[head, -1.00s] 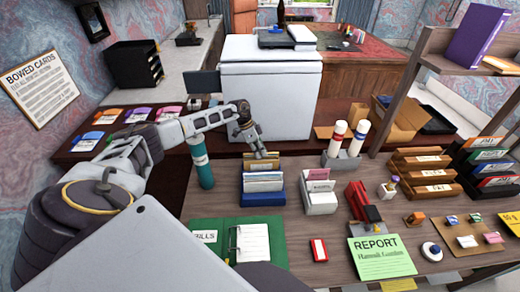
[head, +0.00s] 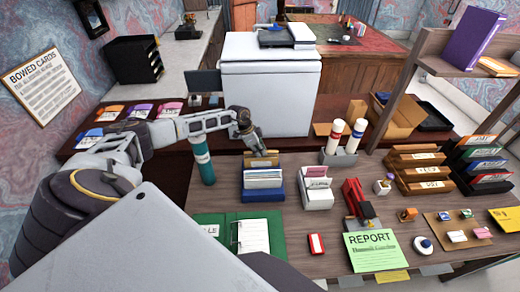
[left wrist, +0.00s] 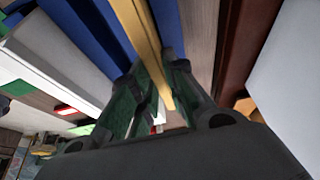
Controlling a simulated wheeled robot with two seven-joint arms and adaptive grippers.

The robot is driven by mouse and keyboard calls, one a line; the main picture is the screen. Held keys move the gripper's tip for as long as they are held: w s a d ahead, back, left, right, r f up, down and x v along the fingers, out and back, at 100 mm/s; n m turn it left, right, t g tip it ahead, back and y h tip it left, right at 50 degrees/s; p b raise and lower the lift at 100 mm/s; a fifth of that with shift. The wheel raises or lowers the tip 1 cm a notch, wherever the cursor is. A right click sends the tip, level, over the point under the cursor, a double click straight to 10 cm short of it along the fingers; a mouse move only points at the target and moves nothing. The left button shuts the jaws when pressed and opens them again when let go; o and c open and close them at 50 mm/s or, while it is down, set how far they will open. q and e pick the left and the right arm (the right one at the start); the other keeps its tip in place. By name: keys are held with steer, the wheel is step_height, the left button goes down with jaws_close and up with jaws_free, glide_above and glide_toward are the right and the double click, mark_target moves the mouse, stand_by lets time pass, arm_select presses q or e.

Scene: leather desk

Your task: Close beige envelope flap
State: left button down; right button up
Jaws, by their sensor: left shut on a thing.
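A blue holder (head: 263,195) on the desk holds several white envelopes (head: 263,178) in front and a tan-beige envelope (head: 259,163) at the back. My left gripper (head: 264,154) is over the back of this holder, at the top edge of the beige envelope. In the left wrist view, a narrow tan strip (left wrist: 133,25) runs between the fingers of my left gripper (left wrist: 160,85), which is shut on it. The strip looks like the top edge or flap of the beige envelope. The flap's fold is too small to make out. My right gripper is not in view.
A teal cylinder (head: 203,165) stands left of the holder. A white holder (head: 316,194) is just right of it, with red-and-white bottles (head: 345,140) farther right. A green folder (head: 238,234) lies in front. A large white box (head: 270,85) stands behind.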

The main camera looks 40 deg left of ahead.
arm_select(q)
steer(key=c, duration=1.4)
jaws_free()
steer(key=shift+r, duration=0.1)
steer(key=shift+v, duration=5.9)
steer(key=shift+s, duration=0.1)
